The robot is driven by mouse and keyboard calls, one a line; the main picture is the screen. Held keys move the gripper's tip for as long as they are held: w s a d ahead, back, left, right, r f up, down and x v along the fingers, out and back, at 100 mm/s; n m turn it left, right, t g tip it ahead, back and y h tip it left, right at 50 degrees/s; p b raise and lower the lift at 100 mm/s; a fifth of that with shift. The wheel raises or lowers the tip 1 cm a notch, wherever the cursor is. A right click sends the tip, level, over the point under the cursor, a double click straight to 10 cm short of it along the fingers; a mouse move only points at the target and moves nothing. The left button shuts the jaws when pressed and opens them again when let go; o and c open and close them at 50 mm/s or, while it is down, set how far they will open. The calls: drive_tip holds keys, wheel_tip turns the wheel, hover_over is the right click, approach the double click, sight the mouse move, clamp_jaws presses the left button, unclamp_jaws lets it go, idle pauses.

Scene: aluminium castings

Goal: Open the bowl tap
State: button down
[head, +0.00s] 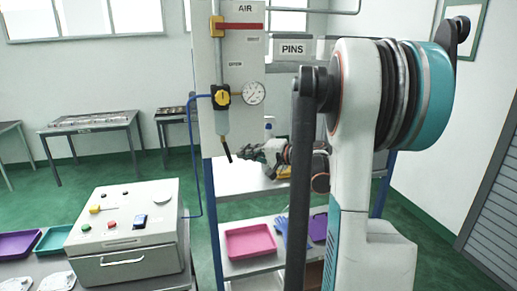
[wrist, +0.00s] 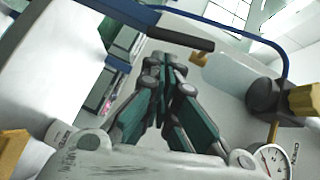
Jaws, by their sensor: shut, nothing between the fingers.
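The air filter's pale bowl (head: 222,122) hangs under its yellow-knobbed head (head: 222,97) on the AIR panel. A black stem or tube (head: 226,150) slants down below it; the small tap at the bowl's bottom is hard to make out. In the wrist view the bowl (wrist: 232,76) lies right of my fingers, with a small fitting (wrist: 198,58) at its end and the black tube (wrist: 165,32) beyond. My gripper (head: 246,150) is right of the tube in the head view. In the wrist view my gripper (wrist: 160,62) is shut and empty, seemingly apart from the fitting.
A pressure gauge (head: 253,93) sits beside the filter head, and a red lever (head: 240,26) is above. A blue hose (head: 190,150) runs down to a white control box (head: 125,225). A shelf with a pink tray (head: 250,242) stands below.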

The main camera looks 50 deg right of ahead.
drive_tip(key=shift+w+a+f, duration=0.2)
drive_tip(key=shift+w+a, duration=0.15)
drive_tip(key=shift+a, duration=0.1)
drive_tip(key=f+b, duration=0.1)
drive_tip(key=b, duration=0.1)
drive_tip(key=a+b, duration=0.1)
drive_tip(key=b, duration=0.1)
drive_tip(key=shift+w+a+f+m+t+b, duration=0.1)
drive_tip(key=shift+w+f+m+t+b, duration=0.2)
drive_tip(key=shift+f+b, duration=0.05)
drive_tip(key=shift+r, duration=0.1)
